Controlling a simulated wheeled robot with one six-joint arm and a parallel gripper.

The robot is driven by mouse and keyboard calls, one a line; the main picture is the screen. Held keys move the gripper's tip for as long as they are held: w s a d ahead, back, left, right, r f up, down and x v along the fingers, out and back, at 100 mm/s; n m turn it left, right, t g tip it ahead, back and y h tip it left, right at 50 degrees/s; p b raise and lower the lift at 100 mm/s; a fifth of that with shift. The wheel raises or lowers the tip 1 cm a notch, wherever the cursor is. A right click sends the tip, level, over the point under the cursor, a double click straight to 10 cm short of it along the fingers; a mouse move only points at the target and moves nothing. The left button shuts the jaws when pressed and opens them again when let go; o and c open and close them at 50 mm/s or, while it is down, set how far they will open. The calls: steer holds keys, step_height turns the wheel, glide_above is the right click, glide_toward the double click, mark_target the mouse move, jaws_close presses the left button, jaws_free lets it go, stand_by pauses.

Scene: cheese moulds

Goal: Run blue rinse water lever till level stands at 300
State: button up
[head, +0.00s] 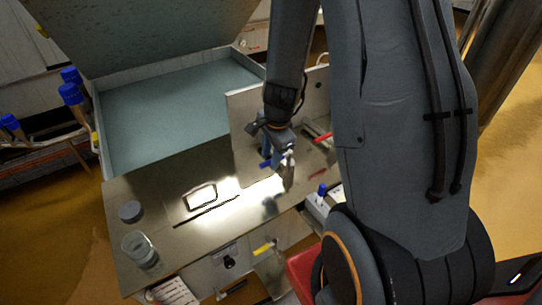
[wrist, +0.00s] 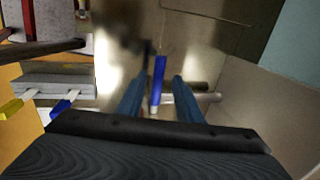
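A blue lever (wrist: 158,78) stands between the two blue fingers of my gripper (wrist: 161,88) in the wrist view. A gap shows on each side of it, so my gripper is open around the lever and not shut on it. In the head view my gripper (head: 279,159) is low in front of an upright steel panel (head: 245,112), and it largely hides the lever. A glass beaker (head: 138,252) stands at the near left of the steel bench. Its level and any marks are too small to read, and I see no clear water stream.
A red handle (head: 322,138) lies right of my gripper. A blue-topped fitting (head: 322,189) and a yellow handle (head: 265,247) are at the bench's near edge. A grey round object (head: 130,212) stands behind the beaker. A wide basin (head: 180,105) lies behind the bench.

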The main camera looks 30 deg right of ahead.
steer(key=shift+d, duration=0.1)
step_height(320, 180, up, 8)
steer(key=s+p, duration=0.1)
steer(key=shift+s+f, duration=0.2)
steer(key=shift+s, duration=0.1)
stand_by(1.5)
